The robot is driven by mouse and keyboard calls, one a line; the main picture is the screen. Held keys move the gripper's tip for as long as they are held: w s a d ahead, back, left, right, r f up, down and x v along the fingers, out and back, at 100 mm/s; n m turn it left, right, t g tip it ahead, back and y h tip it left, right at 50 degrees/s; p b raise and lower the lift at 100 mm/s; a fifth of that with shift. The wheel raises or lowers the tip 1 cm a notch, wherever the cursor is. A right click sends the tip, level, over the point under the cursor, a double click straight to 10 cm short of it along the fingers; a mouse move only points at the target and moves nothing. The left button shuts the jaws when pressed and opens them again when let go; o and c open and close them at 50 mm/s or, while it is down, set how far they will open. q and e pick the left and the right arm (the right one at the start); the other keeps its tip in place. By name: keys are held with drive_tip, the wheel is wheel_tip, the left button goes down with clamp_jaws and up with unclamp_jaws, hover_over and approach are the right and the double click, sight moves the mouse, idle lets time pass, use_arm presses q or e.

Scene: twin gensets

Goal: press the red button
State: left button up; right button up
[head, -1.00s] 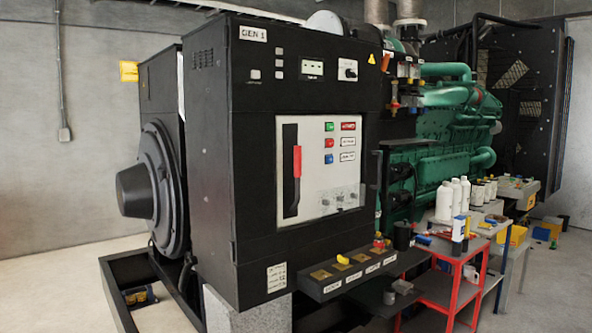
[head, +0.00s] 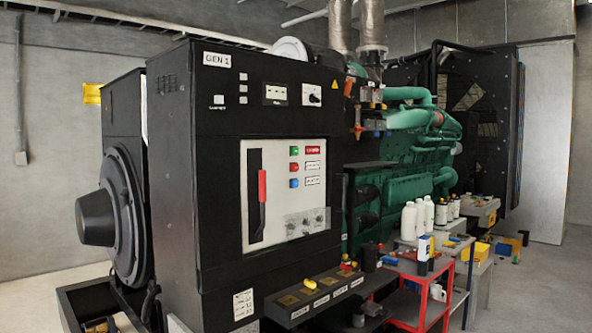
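A long red handle (head: 262,188) in a dark slot is left of the buttons. Neither of my grippers is in view.
A black shelf (head: 315,295) juts out low from the cabinet front. A red cart (head: 412,275) with white bottles (head: 408,221) stands right of it, before the green engine (head: 410,180).

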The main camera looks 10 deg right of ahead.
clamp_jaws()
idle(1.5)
